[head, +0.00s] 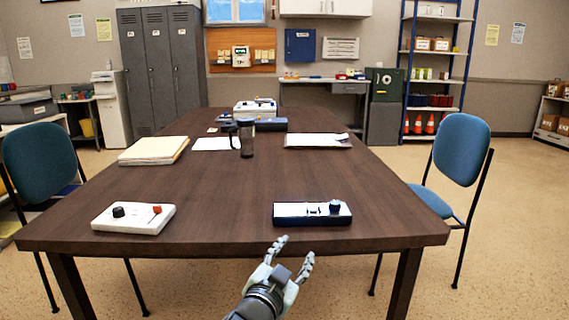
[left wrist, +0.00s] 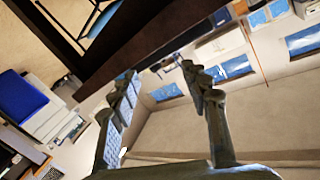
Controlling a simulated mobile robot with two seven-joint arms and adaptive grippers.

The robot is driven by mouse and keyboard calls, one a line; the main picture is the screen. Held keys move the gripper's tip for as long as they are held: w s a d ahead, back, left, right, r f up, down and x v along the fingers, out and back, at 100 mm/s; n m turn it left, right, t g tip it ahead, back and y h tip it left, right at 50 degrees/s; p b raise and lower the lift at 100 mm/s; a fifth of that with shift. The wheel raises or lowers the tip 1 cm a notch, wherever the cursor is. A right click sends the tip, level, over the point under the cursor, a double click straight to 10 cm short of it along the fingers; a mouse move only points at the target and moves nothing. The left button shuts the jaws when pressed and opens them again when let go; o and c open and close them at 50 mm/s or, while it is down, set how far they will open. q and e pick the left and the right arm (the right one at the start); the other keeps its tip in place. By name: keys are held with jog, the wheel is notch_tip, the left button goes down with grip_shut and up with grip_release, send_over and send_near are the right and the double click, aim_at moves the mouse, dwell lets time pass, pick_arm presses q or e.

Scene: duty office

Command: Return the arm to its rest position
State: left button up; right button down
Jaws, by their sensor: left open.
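My left gripper (head: 290,256) is in the head view at the near edge of the table, low in the middle of the picture. Its two fingers are spread apart with nothing between them. It is just in front of the table edge, below a dark blue and white device (head: 312,213). In the left wrist view the two fingers (left wrist: 160,85) show open and empty, with the dark table edge (left wrist: 160,52) beyond them. My right gripper is not in view.
The brown table (head: 250,185) bears a white box with knobs (head: 133,217), a paper stack (head: 154,150), a dark mug (head: 246,138) and a clipboard (head: 318,140). Blue chairs stand left (head: 40,160) and right (head: 461,150). Open floor (head: 510,220) lies to the right.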

pick_arm(q)
jog(key=s+a+f+n+g+y, duration=0.25)
jog(key=s+a+f, duration=0.25)
jog(key=a+f, duration=0.4)
jog(key=s+a+f+n+g+y, duration=0.25)
jog(key=s+a+f, duration=0.3)
jog(key=f, duration=0.55)
jog(key=s+a+f+n+g, duration=0.1)
jog(key=s+a+f+g, duration=0.1)
jog(key=s+a+f, duration=0.2)
jog(key=s+a+f+g+y, duration=0.1)
jog(key=s+a+f+g, duration=0.2)
jog(key=s+a, duration=0.3)
jog(key=s+a+f+n+g+y, duration=0.1)
jog(key=s+a+f, duration=0.4)
jog(key=s, duration=0.6)
jog(key=shift+s+f+n+g, duration=0.3)
jog(key=shift+s+g, duration=0.1)
jog(key=shift+g, duration=0.4)
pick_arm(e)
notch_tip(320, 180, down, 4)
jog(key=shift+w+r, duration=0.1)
